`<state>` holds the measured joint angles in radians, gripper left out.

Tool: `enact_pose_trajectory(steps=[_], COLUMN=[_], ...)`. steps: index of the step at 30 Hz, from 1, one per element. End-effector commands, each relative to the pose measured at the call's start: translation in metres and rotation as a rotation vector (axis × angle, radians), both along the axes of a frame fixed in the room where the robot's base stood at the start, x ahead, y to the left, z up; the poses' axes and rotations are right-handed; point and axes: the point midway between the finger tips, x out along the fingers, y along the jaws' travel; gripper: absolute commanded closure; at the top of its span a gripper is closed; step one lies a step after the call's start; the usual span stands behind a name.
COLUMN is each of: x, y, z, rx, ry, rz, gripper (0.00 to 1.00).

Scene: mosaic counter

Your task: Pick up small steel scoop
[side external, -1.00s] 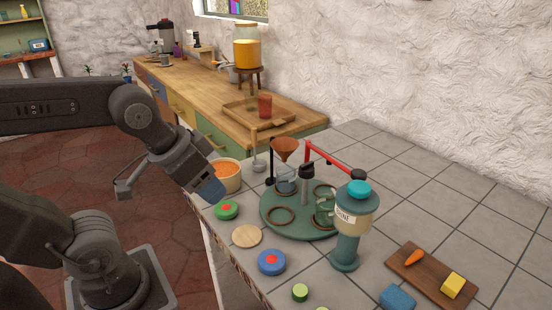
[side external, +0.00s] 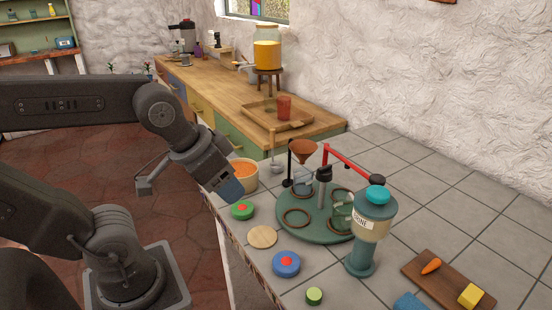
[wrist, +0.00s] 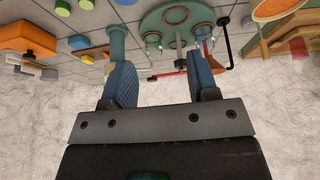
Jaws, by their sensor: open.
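My gripper (side external: 229,190) is at the counter's left edge, in front of the tub and apart from the scoop. In the wrist view, its two blue fingers (wrist: 160,65) are spread with nothing between them. I cannot make out the scoop in the wrist view.
A green round stand (side external: 313,232) with rings, a funnel (side external: 305,151) and a red arm (side external: 350,157) is right of my gripper.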

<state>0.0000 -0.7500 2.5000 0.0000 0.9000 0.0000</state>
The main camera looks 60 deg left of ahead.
Motion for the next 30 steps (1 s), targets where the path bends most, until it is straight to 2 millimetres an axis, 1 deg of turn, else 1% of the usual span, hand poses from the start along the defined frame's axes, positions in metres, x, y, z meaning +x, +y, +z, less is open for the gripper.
enact_pose_trajectory(steps=[8,10,16,20,23,24,26,27,29,30], x=[0.0,0.0,0.0,0.0,-0.003,-0.004,-0.008,-0.01,-0.013,-0.014], y=[0.0,0.0,0.0,0.009,0.029,0.042,0.063,0.078,0.101,0.116], z=[0.0,0.0,0.0,-0.01,-0.03,-0.04,-0.054,-0.062,-0.07,-0.073], rx=[0.0,0.0,0.001,0.059,0.196,0.272,0.401,0.492,0.626,0.715], ry=[0.0,0.0,0.0,0.043,0.141,0.195,0.285,0.349,0.44,0.497], rz=[0.0,0.0,0.0,-0.011,-0.042,-0.062,-0.099,-0.129,-0.178,-0.214], gripper=[0.46,0.52,0.52,0.52,0.52,0.52,0.52,0.52,0.52,0.52])
